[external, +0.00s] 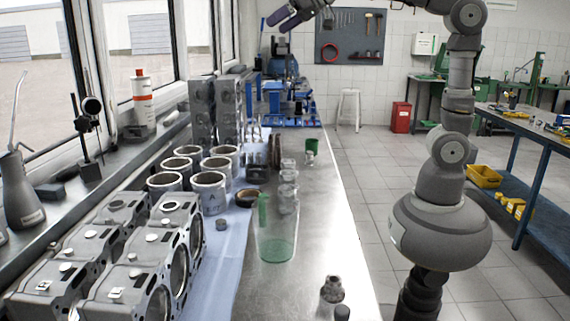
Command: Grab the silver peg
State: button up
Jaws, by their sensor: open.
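A small silver-grey metal piece (333,290), stepped and upright, stands at the near right of the metal bench; it may be the silver peg, but I cannot tell for sure. A short dark grey cylinder (342,313) is just in front of it, cut by the bottom edge. My gripper (279,21) is at the top of the external view, raised high over the bench's far part. Its fingers are apart, with nothing visible between them. It is well away from both small pieces.
A clear green-tinted beaker (277,248) and several glass jars (288,190) stand mid-bench. A blue fixture (285,105) is behind. The bench's right strip is mostly clear.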

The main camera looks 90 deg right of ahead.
jog(key=s+a+r+n+t, duration=0.1)
jog(key=s+a+r, duration=0.2)
jog(key=s+a+r+n+t+y+b, duration=0.1)
jog(key=s+a+r+n, duration=0.1)
jog(key=s+a+r, duration=0.1)
jog(key=s+a+r+n+t+y+b, duration=0.1)
jog(key=s+a+r+t, duration=0.1)
jog(key=s+a, duration=0.1)
jog(key=shift+a+r, duration=0.4)
jog(key=shift+a, duration=0.05)
jog(key=c, duration=0.4)
jog(key=shift+s+a+r, duration=0.1)
jog(key=shift+a+r, duration=0.05)
jog(key=c, duration=0.3)
